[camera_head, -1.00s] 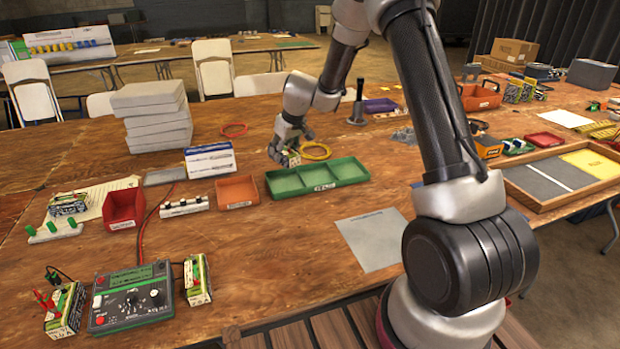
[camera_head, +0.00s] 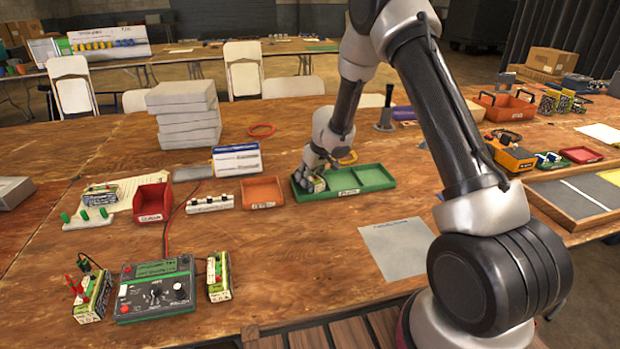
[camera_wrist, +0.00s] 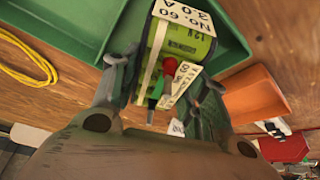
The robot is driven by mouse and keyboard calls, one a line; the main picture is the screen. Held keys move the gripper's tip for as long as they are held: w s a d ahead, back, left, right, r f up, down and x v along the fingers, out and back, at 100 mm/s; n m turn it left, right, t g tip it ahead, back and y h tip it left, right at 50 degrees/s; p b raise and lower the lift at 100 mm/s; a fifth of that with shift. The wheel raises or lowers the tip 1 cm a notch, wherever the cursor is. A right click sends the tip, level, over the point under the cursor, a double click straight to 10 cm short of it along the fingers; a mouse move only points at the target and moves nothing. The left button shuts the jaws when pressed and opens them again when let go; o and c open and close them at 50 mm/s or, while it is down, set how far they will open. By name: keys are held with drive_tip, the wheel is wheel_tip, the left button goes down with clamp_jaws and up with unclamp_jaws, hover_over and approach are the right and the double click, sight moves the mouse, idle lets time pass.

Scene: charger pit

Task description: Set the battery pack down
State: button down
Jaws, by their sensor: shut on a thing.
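In the wrist view, a green battery pack (camera_wrist: 178,45) with white labels, a red terminal and a green terminal sits between the fingers of my gripper (camera_wrist: 160,95). Behind it is the green divided tray (camera_wrist: 232,62). In the head view, my gripper (camera_head: 313,180) is shut on the battery pack (camera_head: 318,186) at the left compartment of the green tray (camera_head: 362,193). The gripper hides part of the pack. I cannot tell whether the pack touches the tray floor.
An orange tray (camera_head: 262,192) stands just left of the green tray. A yellow cable ring (camera_head: 345,158) lies behind it. A grey sheet (camera_head: 397,247) lies in front. Other battery packs (camera_head: 219,276) stand by the green tester (camera_head: 155,290). Bare table lies in front of the orange tray.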

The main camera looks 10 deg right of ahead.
drive_tip(key=shift+f, duration=0.4)
drive_tip(key=c, duration=0.8)
unclamp_jaws()
drive_tip(key=shift+f, duration=0.15)
drive_tip(key=shift+o, duration=0.2)
